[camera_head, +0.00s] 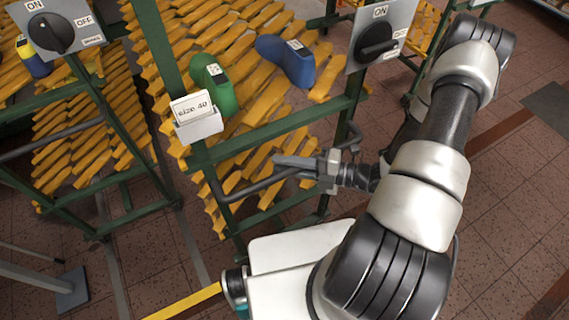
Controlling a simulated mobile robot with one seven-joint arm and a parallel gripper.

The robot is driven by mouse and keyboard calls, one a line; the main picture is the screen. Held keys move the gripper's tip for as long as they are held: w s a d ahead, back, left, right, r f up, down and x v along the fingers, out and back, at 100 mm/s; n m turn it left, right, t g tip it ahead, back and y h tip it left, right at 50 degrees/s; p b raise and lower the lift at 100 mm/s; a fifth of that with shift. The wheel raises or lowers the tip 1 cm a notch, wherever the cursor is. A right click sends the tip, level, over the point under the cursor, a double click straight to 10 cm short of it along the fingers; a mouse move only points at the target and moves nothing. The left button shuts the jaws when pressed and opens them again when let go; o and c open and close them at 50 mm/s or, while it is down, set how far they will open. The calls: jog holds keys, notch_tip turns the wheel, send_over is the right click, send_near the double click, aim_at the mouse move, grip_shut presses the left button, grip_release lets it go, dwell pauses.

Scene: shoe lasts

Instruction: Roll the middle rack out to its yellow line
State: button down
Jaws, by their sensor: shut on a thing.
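The middle rack (285,128) has a green frame with sloped rows of yellow lasts. A green last (218,88) and a blue last (287,58) sit on it, and a "size 40" card (191,107) is on its front. Its dark handle bar (244,190) runs across the front. My gripper (297,168) is shut on this bar, toward its right part; the exact contact is partly hidden by the fingers. A piece of yellow line (186,302) shows on the floor at the bottom, apart from the rack; my body hides its right end.
Another green rack (110,195) stands close on the left, with a blue and yellow last (35,60). ON/OFF switch boxes (52,28) and (380,38) are at the top. Floor rails (188,235) run forward. Tiled floor (510,200) is open at right.

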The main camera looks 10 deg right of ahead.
jog(key=shift+s+d+f, duration=0.1)
jog(key=shift+s+f, duration=0.05)
jog(key=shift+s, duration=0.1)
jog(key=c, duration=1.6)
grip_release()
jog(key=v, duration=1.7)
jog(key=shift+s+d, duration=0.15)
jog(key=shift+s, duration=0.05)
